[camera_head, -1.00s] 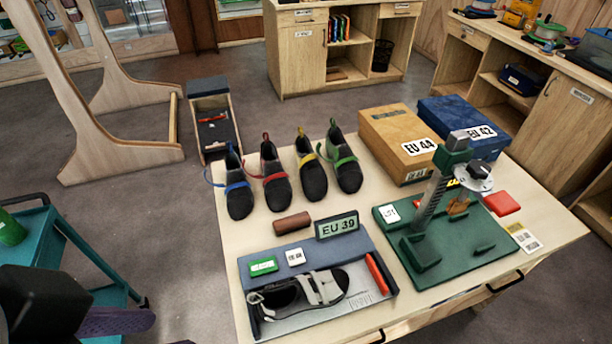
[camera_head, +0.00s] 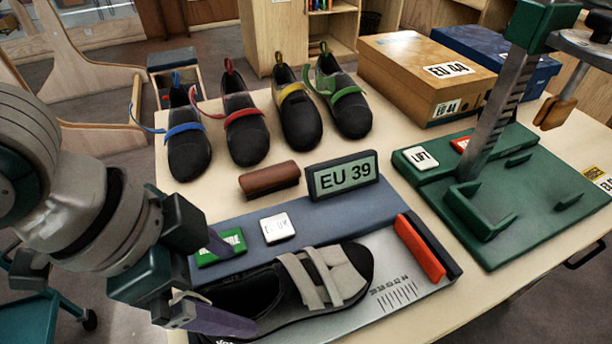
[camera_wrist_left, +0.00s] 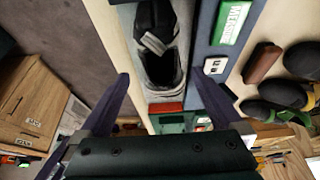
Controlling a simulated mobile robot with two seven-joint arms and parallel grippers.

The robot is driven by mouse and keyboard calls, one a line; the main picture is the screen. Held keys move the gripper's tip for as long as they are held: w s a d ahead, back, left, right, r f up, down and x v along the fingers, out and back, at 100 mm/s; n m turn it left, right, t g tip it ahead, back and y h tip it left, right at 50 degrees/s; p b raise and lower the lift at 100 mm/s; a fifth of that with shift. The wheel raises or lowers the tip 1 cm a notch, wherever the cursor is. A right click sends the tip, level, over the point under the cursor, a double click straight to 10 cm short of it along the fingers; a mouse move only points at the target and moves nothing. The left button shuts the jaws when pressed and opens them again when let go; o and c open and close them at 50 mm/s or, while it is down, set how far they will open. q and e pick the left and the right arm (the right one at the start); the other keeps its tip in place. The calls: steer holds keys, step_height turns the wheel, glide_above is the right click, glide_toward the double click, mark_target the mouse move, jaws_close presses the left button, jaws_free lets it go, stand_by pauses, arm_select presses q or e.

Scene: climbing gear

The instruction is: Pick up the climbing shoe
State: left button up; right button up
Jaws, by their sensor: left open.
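A black climbing shoe with grey straps (camera_head: 325,275) lies on the measuring device (camera_head: 385,255), its toe pointing right in the head view. My left gripper (camera_head: 222,283) is open at the shoe's heel end, and its fingers partly hide the heel. In the left wrist view the shoe (camera_wrist_left: 160,65) lies ahead of and between the spread fingers of my left gripper (camera_wrist_left: 160,88). I cannot tell whether a finger touches it. My right gripper is not in view.
Several black shoes with coloured straps (camera_head: 245,135) stand in a row behind. A display reading EU 39 (camera_head: 342,176) and a brown roll (camera_head: 269,179) lie beyond the device. A green press (camera_head: 520,200) stands right, before shoe boxes (camera_head: 425,85). A red bar (camera_head: 419,248) is beyond the toe.

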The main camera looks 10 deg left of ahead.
mark_target(266, 298)
arm_select(q)
steer(key=x, duration=0.3)
steer(key=shift+s+d+f+b, duration=0.1)
steer(key=shift+d+f+b, duration=0.1)
steer(key=shift+f+b, duration=0.1)
steer(key=x, duration=0.1)
steer(key=b+x, duration=0.1)
steer(key=x, duration=0.3)
steer(key=shift+w+f, duration=0.1)
steer(key=shift+w, duration=0.2)
steer(key=c, duration=1.4)
